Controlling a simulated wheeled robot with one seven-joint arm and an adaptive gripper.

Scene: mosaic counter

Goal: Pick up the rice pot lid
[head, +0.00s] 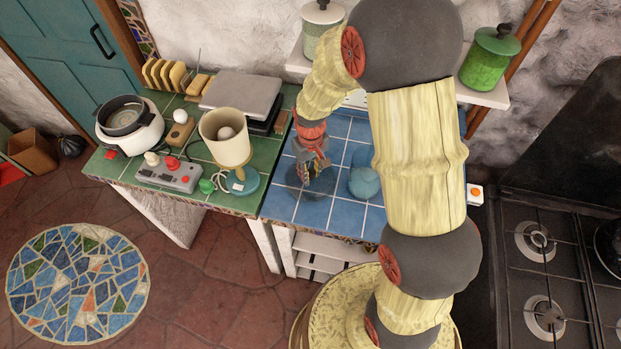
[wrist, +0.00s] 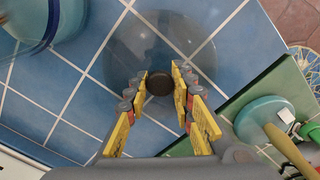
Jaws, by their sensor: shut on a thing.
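The rice pot lid (wrist: 190,50) is a clear, round glass disc with a dark knob (wrist: 159,84). It is over the blue tiles, and I cannot tell whether it touches them. In the head view the lid (head: 296,181) shows as a dark see-through circle under my gripper (head: 312,177). In the wrist view the yellow-padded fingers of my gripper (wrist: 160,86) stand on both sides of the knob and are shut on it. The white rice pot (head: 143,136) stands open at the left on the green counter, with a grey inner bowl.
A blue round vessel (head: 364,183) stands just right of the lid. A cream cup-shaped container (head: 226,147) on a teal base, a grey control box with knobs (head: 168,174) and a rack of bread slices (head: 168,75) crowd the green counter. A stove (head: 550,260) is at right.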

